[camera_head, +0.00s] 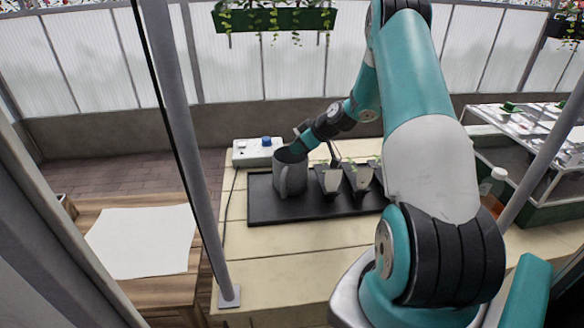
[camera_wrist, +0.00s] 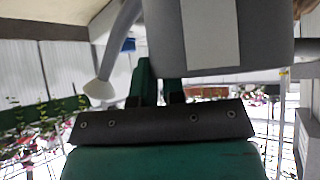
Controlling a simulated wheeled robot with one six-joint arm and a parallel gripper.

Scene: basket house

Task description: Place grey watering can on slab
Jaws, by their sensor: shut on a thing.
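The grey watering can (camera_head: 290,176) is upright at the left part of a flat dark slab-like tray (camera_head: 262,210) in the head view. Its handle faces the camera. I cannot tell whether its base touches the tray. My gripper (camera_head: 298,148) reaches it from the upper right and is shut on it, with the fingertips partly hidden. In the wrist view the grey can body (camera_wrist: 265,45) fills the upper right, with a pale patch on it. Its spout with a white end (camera_wrist: 100,90) points to the left. My gripper (camera_wrist: 160,84) is against the can.
A white sheet (camera_head: 142,242) lies on a wooden table at the left. A grey post (camera_head: 190,150) crosses the view. The cream counter (camera_head: 290,265) is clear in front.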

